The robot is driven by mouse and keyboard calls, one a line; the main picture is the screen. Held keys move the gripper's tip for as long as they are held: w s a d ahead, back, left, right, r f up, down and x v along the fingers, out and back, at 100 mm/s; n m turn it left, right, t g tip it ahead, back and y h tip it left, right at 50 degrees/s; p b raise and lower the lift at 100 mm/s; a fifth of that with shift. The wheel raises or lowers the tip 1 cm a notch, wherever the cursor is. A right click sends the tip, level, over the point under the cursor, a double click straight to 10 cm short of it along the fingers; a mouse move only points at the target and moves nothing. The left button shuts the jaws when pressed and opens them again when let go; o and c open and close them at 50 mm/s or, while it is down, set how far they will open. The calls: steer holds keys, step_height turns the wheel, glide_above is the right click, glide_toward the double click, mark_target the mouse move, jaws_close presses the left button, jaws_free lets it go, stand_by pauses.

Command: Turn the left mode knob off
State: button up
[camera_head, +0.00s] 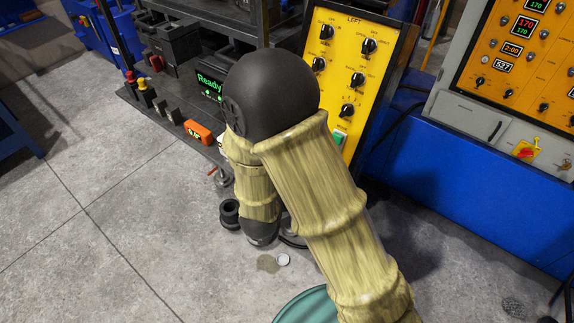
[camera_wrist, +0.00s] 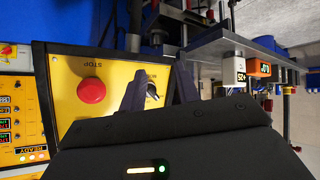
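In the head view, a yellow panel marked LEFT (camera_head: 374,63) carries several black knobs. Their small labels cannot be read, so I cannot tell there which is the mode knob. In the wrist view, my gripper (camera_wrist: 158,92) faces a yellow panel face (camera_wrist: 107,72). Its two dark fingers are apart. A dark knob with a light mark (camera_wrist: 152,91) shows between them, nearer the left finger. Whether the fingers touch it cannot be told.
A red STOP button (camera_wrist: 91,90) sits left of the fingers in the wrist view. A metal ledge (camera_wrist: 222,48) with small display boxes lies to the right. In the head view, a green "Ready" display (camera_head: 211,83) stands left of my arm, and a second control panel (camera_head: 522,60) stands far right.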

steer(key=s+a+n+t+h, duration=0.2)
steer(key=s+n+t+h, duration=0.2)
steer(key=s+t, duration=0.3)
steer(key=shift+s+a+r, duration=0.4)
steer(key=shift+s+r, duration=0.05)
steer(key=shift+s, duration=0.05)
steer(key=p+x, duration=0.4)
steer(key=x, duration=1.3)
steer(key=shift+w+r, duration=0.15)
steer(key=shift+w, duration=0.05)
steer(key=shift+d, duration=0.1)
steer(key=shift+c, duration=0.4)
steer(key=c, duration=0.6)
steer(key=shift+o, duration=0.2)
